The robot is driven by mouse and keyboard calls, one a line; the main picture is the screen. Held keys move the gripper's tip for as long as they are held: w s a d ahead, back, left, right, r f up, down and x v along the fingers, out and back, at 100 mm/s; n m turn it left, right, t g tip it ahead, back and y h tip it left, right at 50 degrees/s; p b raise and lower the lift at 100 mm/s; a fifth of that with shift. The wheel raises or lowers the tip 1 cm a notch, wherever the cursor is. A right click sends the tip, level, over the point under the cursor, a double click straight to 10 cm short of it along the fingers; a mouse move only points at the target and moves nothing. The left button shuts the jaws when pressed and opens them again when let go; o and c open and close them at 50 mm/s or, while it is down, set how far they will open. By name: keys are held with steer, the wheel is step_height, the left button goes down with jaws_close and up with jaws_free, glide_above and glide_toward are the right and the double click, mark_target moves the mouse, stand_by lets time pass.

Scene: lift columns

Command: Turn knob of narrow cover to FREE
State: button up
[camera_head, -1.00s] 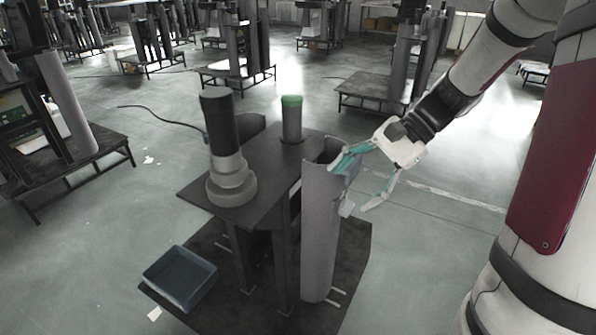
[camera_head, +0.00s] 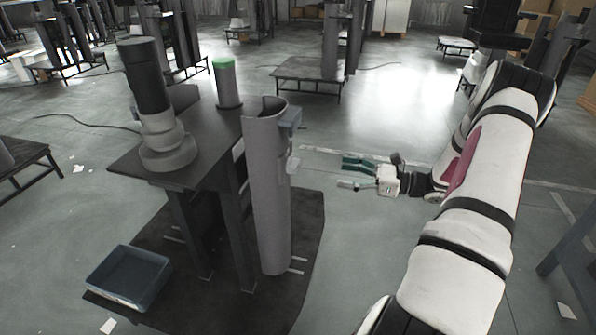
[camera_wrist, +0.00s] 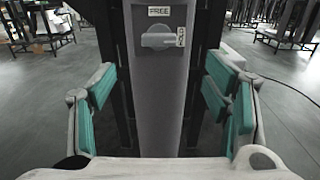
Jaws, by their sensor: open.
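The narrow cover (camera_head: 268,190) is a tall grey curved shell standing upright at the right side of the dark table. In the wrist view the cover (camera_wrist: 158,110) fills the middle. Its grey knob (camera_wrist: 158,40) has a horizontal grip bar. A FREE label (camera_wrist: 158,11) sits above the knob, and a second label (camera_wrist: 181,37), with sideways lettering I cannot read surely, sits at its right. My gripper (camera_head: 344,172) is open and empty, right of the cover and apart from it. In the wrist view its teal fingers stand on both sides of the cover.
The dark table (camera_head: 200,135) carries a black-and-grey column (camera_head: 150,95) and a green-topped cylinder (camera_head: 226,85). A blue-grey bin (camera_head: 128,277) lies on the base plate at front left. The floor between my gripper and the cover is clear.

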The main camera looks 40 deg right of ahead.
mark_target(299, 165)
steer(key=b+x, duration=0.1)
steer(key=x, duration=1.2)
steer(key=shift+w+a+b, duration=0.15)
steer(key=shift+w+b, duration=0.05)
steer(key=shift+b, duration=0.15)
steer(key=c, duration=1.2)
